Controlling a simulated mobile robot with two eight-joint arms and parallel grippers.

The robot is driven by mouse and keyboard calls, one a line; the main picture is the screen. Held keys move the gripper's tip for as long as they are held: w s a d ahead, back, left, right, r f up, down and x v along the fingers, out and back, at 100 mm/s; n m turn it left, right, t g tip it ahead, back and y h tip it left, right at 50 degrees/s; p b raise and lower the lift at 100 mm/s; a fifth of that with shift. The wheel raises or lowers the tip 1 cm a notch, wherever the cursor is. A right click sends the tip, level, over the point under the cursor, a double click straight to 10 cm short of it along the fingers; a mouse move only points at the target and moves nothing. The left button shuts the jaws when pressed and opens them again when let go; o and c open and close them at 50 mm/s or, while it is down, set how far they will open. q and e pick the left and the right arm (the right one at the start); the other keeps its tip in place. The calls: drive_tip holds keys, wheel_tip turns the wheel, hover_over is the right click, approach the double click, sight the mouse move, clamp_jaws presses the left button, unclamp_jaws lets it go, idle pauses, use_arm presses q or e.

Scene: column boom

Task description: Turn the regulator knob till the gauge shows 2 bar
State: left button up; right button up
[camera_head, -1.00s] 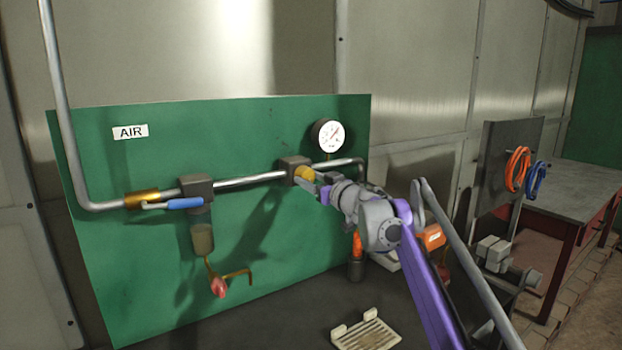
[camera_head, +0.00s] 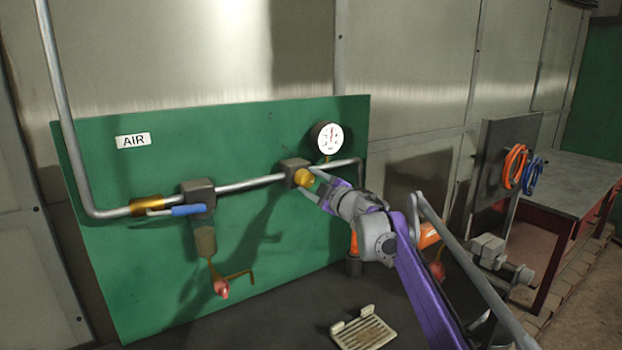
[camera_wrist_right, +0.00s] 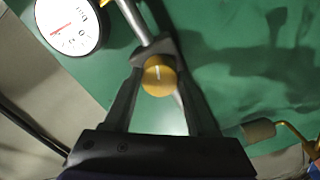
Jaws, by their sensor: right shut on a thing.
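The yellow regulator knob (camera_head: 302,178) sits on the front of a grey block on the green board's pipe. My right gripper (camera_head: 313,183) is shut on it. In the right wrist view the knob (camera_wrist_right: 159,78), with a pale line on its face, lies between the two fingers (camera_wrist_right: 158,84). The round white gauge (camera_head: 328,138) stands above and right of the knob. Its red needle looks nearly upright in the head view; the numbers are too small to read. The gauge (camera_wrist_right: 68,24) is partly cut off in the right wrist view. My left gripper is not in view.
A blue-handled valve (camera_head: 188,210) and a hanging bowl with a red-tipped drain (camera_head: 221,288) are left along the pipe. A slotted pale tray (camera_head: 363,333) lies on the dark bench. Orange and blue hoses (camera_head: 514,166) hang on a panel at right.

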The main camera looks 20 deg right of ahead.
drive_tip(key=n+p, duration=0.1)
drive_tip(key=n, duration=0.1)
drive_tip(key=n+p, duration=0.1)
drive_tip(key=n, duration=0.2)
drive_tip(key=shift+r+n, duration=0.2)
drive_tip(key=shift+n, duration=0.1)
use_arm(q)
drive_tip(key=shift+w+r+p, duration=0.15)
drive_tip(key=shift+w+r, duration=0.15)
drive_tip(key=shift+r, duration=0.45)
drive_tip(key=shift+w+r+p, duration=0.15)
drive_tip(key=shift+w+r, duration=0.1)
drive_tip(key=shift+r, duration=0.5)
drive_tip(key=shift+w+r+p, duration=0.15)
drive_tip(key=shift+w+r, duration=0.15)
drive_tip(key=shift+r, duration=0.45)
use_arm(e)
drive_tip(key=shift+n, duration=1.9)
drive_tip(key=shift+f, duration=0.1)
drive_tip(key=o, duration=1.4)
drive_tip(key=shift+s, duration=0.1)
